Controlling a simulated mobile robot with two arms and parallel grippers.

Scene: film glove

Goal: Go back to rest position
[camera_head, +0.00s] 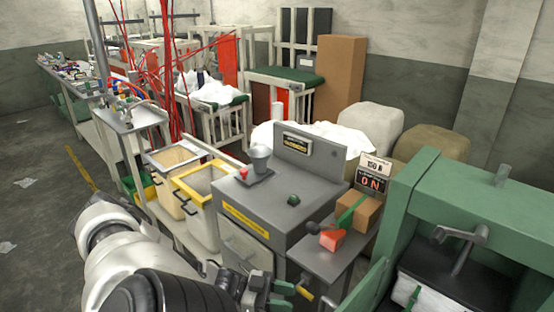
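My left arm comes in from the lower left, and its white and black links fill the bottom left. My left gripper (280,296) is at the bottom middle, in front of the grey machine (243,200). Its two greenish fingertips appear apart, with nothing visible between them. The lower part of the gripper is cut off by the picture's edge. My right gripper is not in view.
A green press (470,205) blocks the right. Open floor (40,190) lies at left.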

